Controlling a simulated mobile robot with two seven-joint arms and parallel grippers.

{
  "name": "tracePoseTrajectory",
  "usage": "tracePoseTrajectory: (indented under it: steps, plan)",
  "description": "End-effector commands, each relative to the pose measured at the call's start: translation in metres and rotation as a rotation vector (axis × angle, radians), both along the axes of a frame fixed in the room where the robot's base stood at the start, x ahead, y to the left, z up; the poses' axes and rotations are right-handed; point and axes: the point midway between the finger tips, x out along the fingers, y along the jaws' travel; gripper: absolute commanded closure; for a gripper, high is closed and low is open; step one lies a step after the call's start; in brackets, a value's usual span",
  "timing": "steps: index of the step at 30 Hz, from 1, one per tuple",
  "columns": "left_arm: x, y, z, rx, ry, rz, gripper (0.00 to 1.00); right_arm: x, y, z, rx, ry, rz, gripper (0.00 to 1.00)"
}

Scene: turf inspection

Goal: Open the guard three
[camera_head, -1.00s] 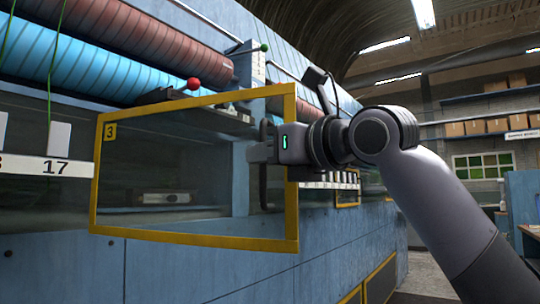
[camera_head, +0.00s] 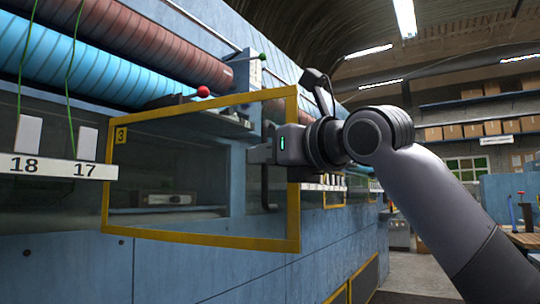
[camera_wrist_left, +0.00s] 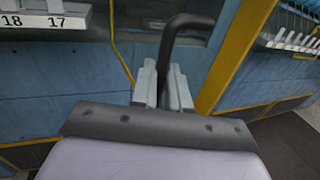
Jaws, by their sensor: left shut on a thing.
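Guard three (camera_head: 200,240) is a clear panel in a yellow frame with a small "3" label at its upper left. In the head view it stands at an angle to the blue machine face, its right edge swung out toward me. Its dark bar handle (camera_wrist_left: 182,24) rises between the fingers in the left wrist view. My left gripper (camera_head: 262,152) is shut on this handle near the panel's right edge. Part of the handle is hidden behind the gripper. My right gripper is not in view.
A rail with white tags 18 and 17 (camera_head: 55,168) is left of the guard. A red knob (camera_head: 203,91) and blue and dark red rollers (camera_head: 85,70) are above. Shelves with boxes (camera_head: 470,130) stand far right. Open floor (camera_head: 415,275) shows right of the machine.

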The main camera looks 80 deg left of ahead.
Motion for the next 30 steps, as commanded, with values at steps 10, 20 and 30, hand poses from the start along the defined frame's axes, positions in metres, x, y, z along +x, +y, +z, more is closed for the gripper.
tracePoseTrajectory:
  steps: [10, 20, 30]
  plan:
    - [-0.006, 0.000, 0.001, 0.003, -0.006, 0.011, 1.00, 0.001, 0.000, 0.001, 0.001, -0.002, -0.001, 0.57]
    - [-0.003, 0.000, 0.001, 0.002, -0.002, 0.006, 0.71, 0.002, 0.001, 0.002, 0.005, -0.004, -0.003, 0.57]
    - [0.015, -0.028, 0.001, 0.004, 0.002, 0.002, 0.71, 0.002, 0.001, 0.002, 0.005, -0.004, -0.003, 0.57]
